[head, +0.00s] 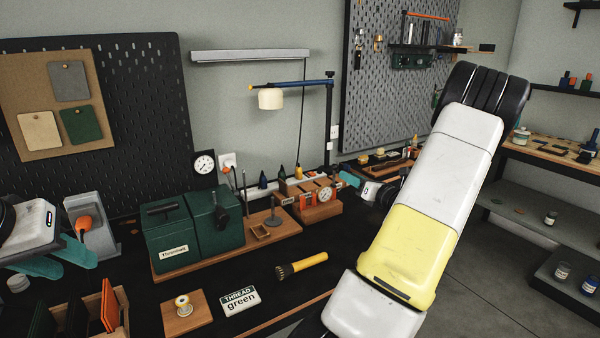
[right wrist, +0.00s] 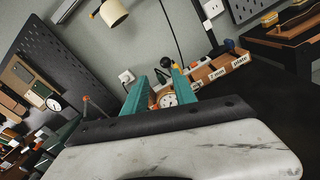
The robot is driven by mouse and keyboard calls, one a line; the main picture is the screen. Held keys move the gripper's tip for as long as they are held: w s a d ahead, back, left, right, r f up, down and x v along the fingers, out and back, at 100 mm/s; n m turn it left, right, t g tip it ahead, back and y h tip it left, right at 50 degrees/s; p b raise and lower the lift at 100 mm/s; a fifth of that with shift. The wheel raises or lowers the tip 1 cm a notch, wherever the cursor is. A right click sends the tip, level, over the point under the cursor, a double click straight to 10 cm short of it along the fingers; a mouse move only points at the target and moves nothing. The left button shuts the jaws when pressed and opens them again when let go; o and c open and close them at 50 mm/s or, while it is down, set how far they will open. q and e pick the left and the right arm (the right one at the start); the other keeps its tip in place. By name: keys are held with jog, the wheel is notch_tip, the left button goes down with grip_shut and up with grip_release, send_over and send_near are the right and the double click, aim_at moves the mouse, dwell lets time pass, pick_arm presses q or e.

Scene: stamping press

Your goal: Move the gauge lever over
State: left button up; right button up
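The gauge (head: 325,194) has a white dial with an orange rim and sits on a wooden block (head: 311,211) with small labels. In the right wrist view the dial (right wrist: 168,100) shows between my right fingers, beyond them. A black ball knob (right wrist: 166,62) stands behind it; I cannot tell whether this is the gauge lever. My right gripper (right wrist: 160,76) is open and empty, facing the block. My left gripper (head: 62,262) is open at the far left, away from the gauge.
A green press box (head: 170,240) with a black lever stands left of the gauge. A lamp (head: 271,99) hangs above the bench. A yellow-handled brush (head: 302,264), a thread sign (head: 238,299) and a spool (head: 183,305) lie in front. Dark bench top is clear between them.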

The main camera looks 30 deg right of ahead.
aim_at(334, 174)
jog(key=shift+w+d+f+m+h, duration=0.2)
jog(key=shift+w+d+m+h, duration=0.1)
jog(key=shift+w+d+m, duration=0.15)
jog(key=w, duration=0.7)
jog(key=shift+w+a, duration=0.2)
jog(key=shift+a, duration=0.15)
jog(key=shift+c, duration=0.4)
grip_shut()
